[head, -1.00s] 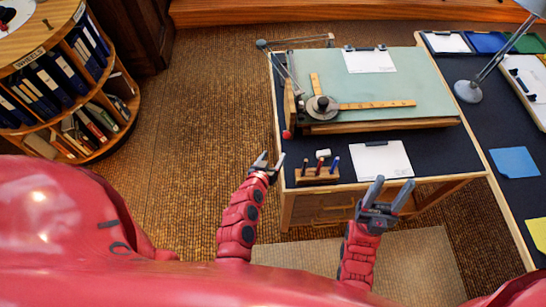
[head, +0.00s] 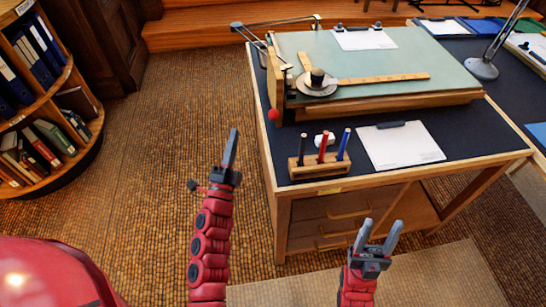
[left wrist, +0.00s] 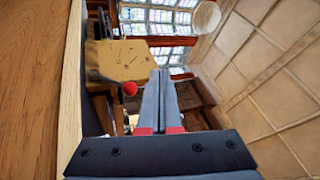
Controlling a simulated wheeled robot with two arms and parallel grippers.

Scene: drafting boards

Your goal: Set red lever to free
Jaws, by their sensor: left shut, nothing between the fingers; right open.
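The red lever shows as a red ball knob (head: 274,115) at the near left corner of the tilted drafting board (head: 450,70). In the left wrist view the red knob (left wrist: 130,89) sits on a dark arm, left of my fingers. My left gripper (head: 234,133) is shut and empty, pointing up in the head view. It is left of the desk and apart from the knob. Its closed fingers (left wrist: 159,75) also show in the left wrist view. My right gripper (head: 378,224) is open and empty in front of the desk drawers. I cannot read any lever marking.
A drafting arm with a ruler (head: 385,79) lies on the board. A bookshelf (head: 45,110) stands at left. The floor between is clear.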

